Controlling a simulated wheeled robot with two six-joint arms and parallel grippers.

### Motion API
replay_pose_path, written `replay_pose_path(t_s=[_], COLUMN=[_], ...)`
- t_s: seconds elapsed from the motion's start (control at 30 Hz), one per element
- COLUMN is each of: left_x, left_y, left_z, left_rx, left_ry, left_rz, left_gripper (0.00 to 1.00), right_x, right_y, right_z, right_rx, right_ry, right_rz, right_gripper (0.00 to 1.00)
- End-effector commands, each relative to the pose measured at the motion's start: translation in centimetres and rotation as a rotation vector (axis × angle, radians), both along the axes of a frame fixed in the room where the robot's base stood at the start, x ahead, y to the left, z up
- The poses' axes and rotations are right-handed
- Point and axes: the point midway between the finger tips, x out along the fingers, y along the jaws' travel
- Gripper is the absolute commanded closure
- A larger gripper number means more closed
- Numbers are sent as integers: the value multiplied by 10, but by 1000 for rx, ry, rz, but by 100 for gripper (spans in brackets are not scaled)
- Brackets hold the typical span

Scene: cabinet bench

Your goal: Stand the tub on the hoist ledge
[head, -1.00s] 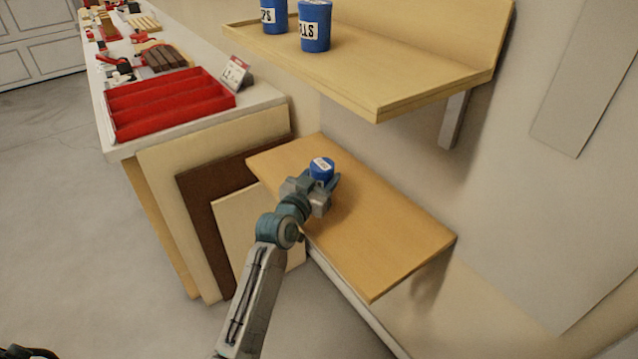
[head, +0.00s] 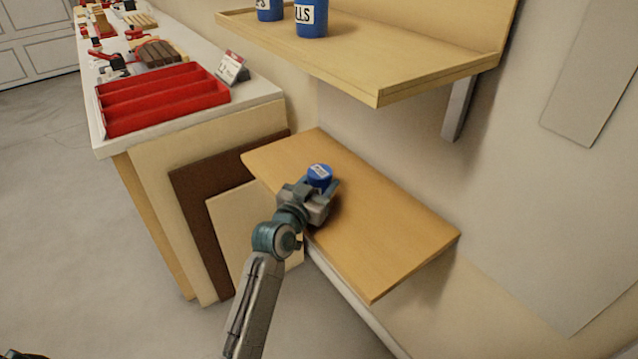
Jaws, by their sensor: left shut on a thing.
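A small blue tub (head: 319,174) with a pale label on its lid is at the lower wooden ledge (head: 385,225), towards the ledge's left part. My left gripper (head: 318,190) is shut on the tub from the front side, and its jaws hide the tub's lower part. The tub looks upright. I cannot tell whether its base touches the ledge.
An upper wooden shelf (head: 400,80) with two blue labelled tubs (head: 311,18) overhangs behind. A white bench with a red tray (head: 165,100) stands at left, with boards (head: 205,215) leaning at its end. The ledge's right half is bare.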

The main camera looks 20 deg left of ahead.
Motion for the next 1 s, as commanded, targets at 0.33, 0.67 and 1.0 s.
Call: replay_pose_path(t_s=[0.33, 0.67, 1.0], left_x=[0, -18, -90], left_y=[0, 4, 17], left_z=[-1, 0, 0], left_rx=[0, 0, 2], left_ry=[0, 2, 2], left_rz=[0, 0, 0], left_gripper=[28, 28, 28], right_x=[0, -4, 4], right_y=[0, -1, 2], right_z=[1, -7, 12], right_rx=[0, 0, 0], right_ry=[0, 9, -12], right_rz=[0, -1, 2], right_gripper=[100, 100, 100])
